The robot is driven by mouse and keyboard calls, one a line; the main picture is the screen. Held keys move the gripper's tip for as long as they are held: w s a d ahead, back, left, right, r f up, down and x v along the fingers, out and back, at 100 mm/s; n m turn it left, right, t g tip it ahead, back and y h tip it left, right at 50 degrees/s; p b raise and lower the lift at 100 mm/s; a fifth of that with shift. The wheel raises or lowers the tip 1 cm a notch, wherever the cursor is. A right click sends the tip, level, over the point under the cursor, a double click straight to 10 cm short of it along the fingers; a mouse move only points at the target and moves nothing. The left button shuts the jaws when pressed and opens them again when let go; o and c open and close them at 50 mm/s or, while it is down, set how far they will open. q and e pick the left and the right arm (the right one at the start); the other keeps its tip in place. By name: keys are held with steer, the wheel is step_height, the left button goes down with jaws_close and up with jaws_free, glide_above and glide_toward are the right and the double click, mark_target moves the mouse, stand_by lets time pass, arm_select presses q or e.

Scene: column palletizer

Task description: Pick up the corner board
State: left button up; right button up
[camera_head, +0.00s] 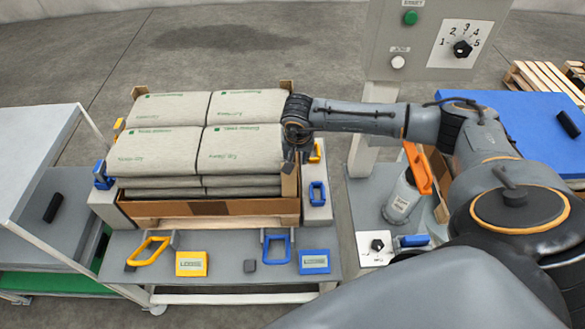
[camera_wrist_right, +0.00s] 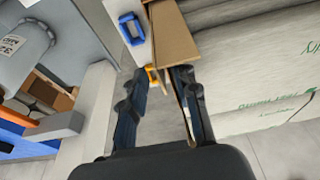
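A brown cardboard corner board (camera_head: 290,187) stands upright at the near right corner of the stack of sacks (camera_head: 190,140). My right gripper (camera_head: 291,160) is at this corner, over the upper part of the board, pointing down. In the right wrist view the gripper (camera_wrist_right: 160,85) is open, its two dark fingers apart. The corner board (camera_wrist_right: 176,35) shows beyond the fingertips, nearer the right-hand finger; I cannot tell whether they touch. Corner boards also show at the back left (camera_head: 139,91) and back right (camera_head: 286,86) of the stack. My left gripper is not in view.
The sacks rest in a cardboard tray (camera_head: 225,207) on a pallet. Blue and yellow handles (camera_head: 277,245) and labelled blocks line the front shelf. A control panel (camera_head: 440,35) stands behind my right arm. A grey container with an orange-handled tool (camera_head: 417,168) stands right.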

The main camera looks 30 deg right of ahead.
steer(key=shift+c, duration=0.4)
jaws_close()
steer(key=shift+r, duration=0.1)
step_height(320, 180, up, 40)
steer(key=p, duration=0.6)
stand_by(1.3)
